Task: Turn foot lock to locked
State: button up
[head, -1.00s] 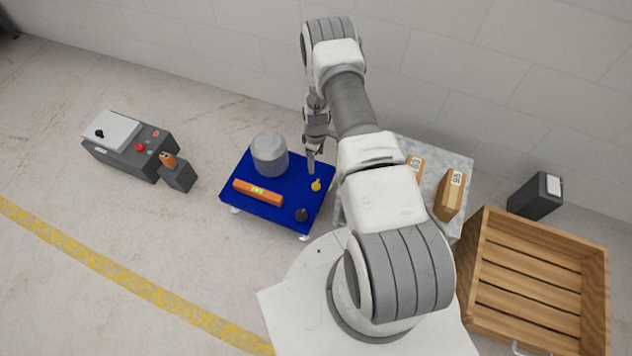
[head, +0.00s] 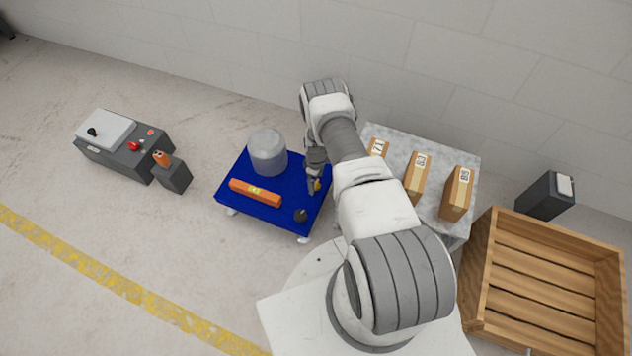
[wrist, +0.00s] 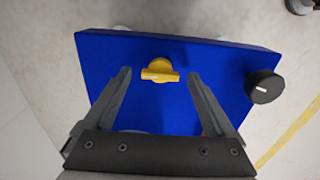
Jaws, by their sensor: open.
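A small yellow knob (wrist: 160,71) with a pale line on its bar sits on the blue platform (wrist: 105,60) of a low wheeled cart. In the head view the yellow knob (head: 318,185) is partly hidden by my gripper (head: 314,189). A round black knob (wrist: 265,87) with a white mark sits near the platform's edge; it also shows in the head view (head: 301,215). No label tells which knob is the foot lock. In the wrist view my gripper (wrist: 159,74) is open and empty, its fingers either side of the yellow knob with gaps.
A grey control box (head: 122,150) stands left.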

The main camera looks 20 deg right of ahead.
jog(key=c, duration=1.4)
jog(key=shift+m, duration=0.3)
jog(key=m, duration=1.3)
jog(key=shift+m, duration=2.1)
